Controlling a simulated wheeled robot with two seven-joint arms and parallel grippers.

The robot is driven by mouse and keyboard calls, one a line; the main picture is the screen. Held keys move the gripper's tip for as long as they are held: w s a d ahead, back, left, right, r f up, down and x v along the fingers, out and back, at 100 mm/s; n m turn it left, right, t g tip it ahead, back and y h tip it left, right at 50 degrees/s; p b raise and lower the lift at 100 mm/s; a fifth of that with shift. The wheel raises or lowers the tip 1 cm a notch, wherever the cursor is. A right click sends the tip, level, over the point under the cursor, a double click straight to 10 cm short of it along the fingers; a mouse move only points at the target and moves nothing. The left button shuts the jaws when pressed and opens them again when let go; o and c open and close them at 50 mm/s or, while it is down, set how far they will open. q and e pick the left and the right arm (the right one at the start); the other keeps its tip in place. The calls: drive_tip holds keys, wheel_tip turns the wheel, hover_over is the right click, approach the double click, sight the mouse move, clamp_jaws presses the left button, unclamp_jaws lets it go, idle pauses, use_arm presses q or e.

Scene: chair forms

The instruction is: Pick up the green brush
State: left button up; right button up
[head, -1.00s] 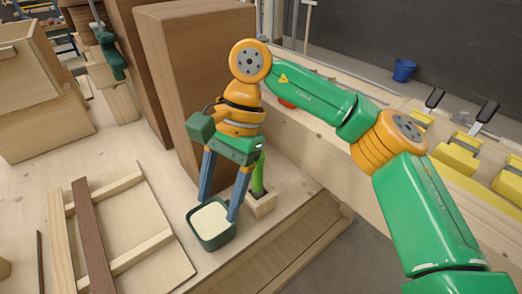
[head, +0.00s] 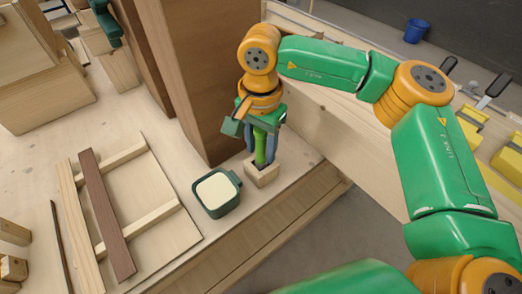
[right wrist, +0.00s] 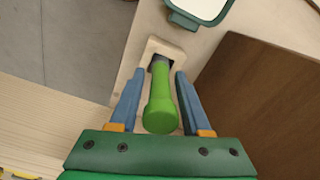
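The green brush (head: 260,147) stands upright with its lower end in a small light wooden block (head: 264,173) on the workbench. The brush's green handle (right wrist: 160,105) is also in the right wrist view, pointing toward the camera. My right gripper (head: 261,160) is above the block with its blue fingers on either side of the handle. In the right wrist view the fingers (right wrist: 154,82) are apart, with a gap on each side of the handle. The brush's lower end is hidden in the block. My left gripper is not in view.
A green pot with cream contents (head: 217,192) stands close left of the block. A tall brown wooden box (head: 190,80) rises just behind. A wooden frame panel (head: 150,205) lies on the bench at left. The bench edge drops off at the right.

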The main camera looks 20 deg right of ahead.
clamp_jaws()
wheel_tip(320, 180, up, 10)
drive_tip(key=shift+r+b, duration=0.1)
drive_tip(key=shift+b, duration=0.3)
